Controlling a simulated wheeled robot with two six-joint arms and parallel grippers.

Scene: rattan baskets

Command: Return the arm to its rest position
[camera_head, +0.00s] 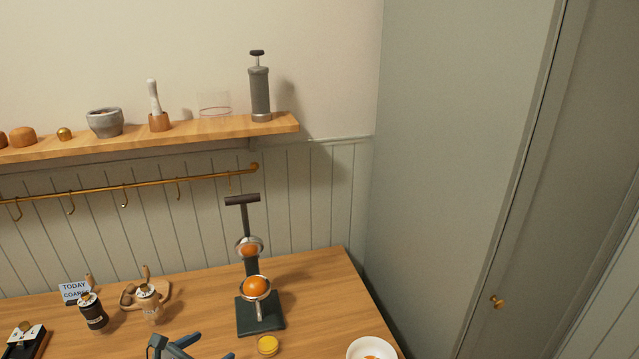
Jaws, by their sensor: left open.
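My left gripper (188,346) shows at the bottom edge of the head view, just above the front part of the wooden table. Its blue-grey fingers are apart and I see nothing between them. Most of my left arm is cut off by the lower edge of the picture. The gripper is apart from the dark citrus press (261,312), which stands upright to its right. My right gripper is not in view.
A wall shelf (200,134) is above; a tall grey cabinet (450,150) stands right.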

